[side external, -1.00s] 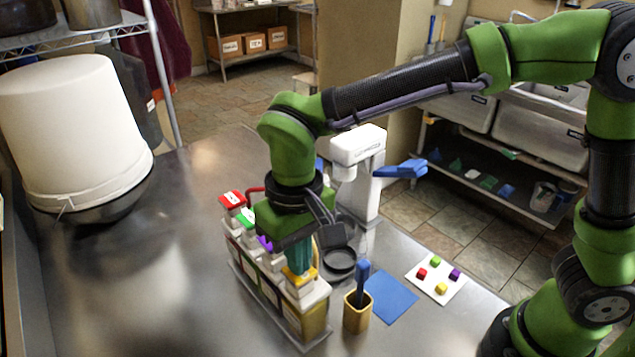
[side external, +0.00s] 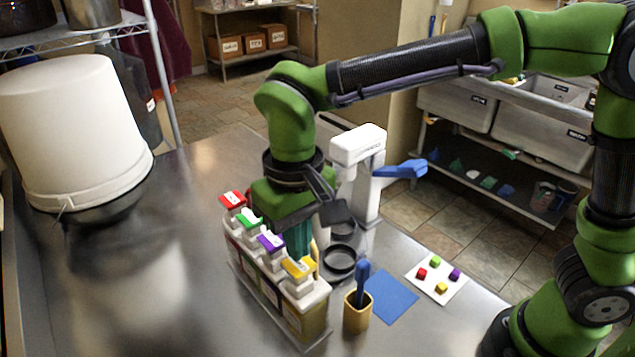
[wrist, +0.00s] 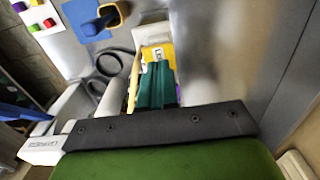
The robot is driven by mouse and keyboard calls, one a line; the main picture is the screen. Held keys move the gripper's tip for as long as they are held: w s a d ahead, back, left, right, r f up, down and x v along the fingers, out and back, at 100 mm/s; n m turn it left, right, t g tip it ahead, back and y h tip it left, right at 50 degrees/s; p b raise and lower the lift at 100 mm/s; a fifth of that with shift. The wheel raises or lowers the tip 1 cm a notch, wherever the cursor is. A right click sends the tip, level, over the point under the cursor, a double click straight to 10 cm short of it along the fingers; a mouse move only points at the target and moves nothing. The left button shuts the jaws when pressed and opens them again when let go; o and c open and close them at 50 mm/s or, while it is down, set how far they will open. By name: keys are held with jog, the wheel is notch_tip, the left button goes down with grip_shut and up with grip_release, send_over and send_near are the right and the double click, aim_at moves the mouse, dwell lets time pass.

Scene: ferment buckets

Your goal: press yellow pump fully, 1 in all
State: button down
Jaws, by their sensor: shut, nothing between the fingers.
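The yellow pump (side external: 298,268) stands at the near end of a row of pump bottles, its head up. Its yellow top also shows in the wrist view (wrist: 166,50), just beyond my fingertips. My gripper (side external: 301,250) has teal fingers, shut and empty, pointing down. In the side view the fingers are partly hidden behind the purple and yellow pump heads. In the wrist view the shut fingers (wrist: 157,72) overlap the near part of the yellow pump; I cannot tell the height gap between them.
Red (side external: 232,199), green (side external: 249,221) and purple (side external: 271,243) pumps continue the row. A yellow cup with a blue-handled tool (side external: 357,312), a blue mat (side external: 391,297) and a white card with coloured cubes (side external: 436,291) lie right. A white dispenser (side external: 368,180) stands behind.

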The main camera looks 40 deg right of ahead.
notch_tip(320, 180, up, 6)
dwell(0.8)
jog(key=s+d+f+m+t+y, duration=0.1)
jog(key=s+d+m+t, duration=0.1)
jog(key=d, duration=0.9)
jog(key=s+d+f+m+t+y, duration=0.1)
jog(key=s+d+t, duration=0.4)
jog(key=d, duration=0.6)
jog(key=shift+s+d+m, duration=0.2)
jog(key=shift+m, duration=0.3)
